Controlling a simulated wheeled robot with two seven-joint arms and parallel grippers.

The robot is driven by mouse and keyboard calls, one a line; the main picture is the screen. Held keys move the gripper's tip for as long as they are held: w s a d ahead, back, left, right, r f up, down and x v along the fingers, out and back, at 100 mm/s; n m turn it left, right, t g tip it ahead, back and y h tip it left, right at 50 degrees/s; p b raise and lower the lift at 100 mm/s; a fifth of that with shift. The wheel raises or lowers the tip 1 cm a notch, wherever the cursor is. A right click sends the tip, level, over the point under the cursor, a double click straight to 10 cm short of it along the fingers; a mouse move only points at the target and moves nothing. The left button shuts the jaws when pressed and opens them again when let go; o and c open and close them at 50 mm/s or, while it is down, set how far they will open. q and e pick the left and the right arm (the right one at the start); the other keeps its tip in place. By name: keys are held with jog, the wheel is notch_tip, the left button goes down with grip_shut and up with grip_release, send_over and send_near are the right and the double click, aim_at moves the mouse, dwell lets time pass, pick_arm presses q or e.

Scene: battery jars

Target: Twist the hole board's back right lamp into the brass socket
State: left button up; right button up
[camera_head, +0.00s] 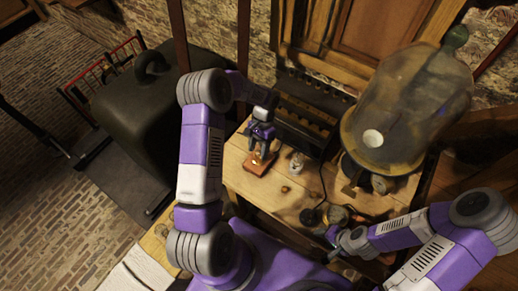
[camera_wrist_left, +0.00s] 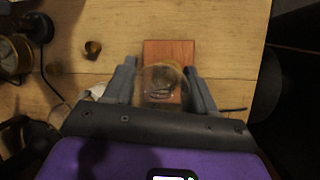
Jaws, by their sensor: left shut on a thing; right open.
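My left gripper (camera_head: 260,150) points down over a reddish wooden block (camera_head: 257,168) on the table. In the left wrist view its fingers (camera_wrist_left: 162,88) are shut on a clear round glass lamp (camera_wrist_left: 160,76), which lies over the block (camera_wrist_left: 168,50) in the picture. A small brassy spot shows under the gripper in the head view; I cannot tell whether the lamp touches a socket, as the gripper and lamp cover it. A dark rack with holes (camera_head: 304,122), perhaps the hole board, stands at the table's back. My right gripper (camera_head: 336,238) is open at the front right.
A small glass jar (camera_head: 296,163) and a small brass cup (camera_head: 284,189) stand right of the block. A round black object (camera_head: 310,217) and a brass instrument (camera_head: 338,214) are near my right gripper. A large tarnished vessel (camera_head: 405,105) fills the back right.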

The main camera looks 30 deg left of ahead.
pick_arm(q)
jog(key=shift+s+m, duration=0.1)
jog(key=shift+m, duration=0.5)
pick_arm(e)
jog(key=shift+f, duration=0.2)
pick_arm(q)
jog(key=o, duration=1.2)
jog(key=shift+o, duration=0.2)
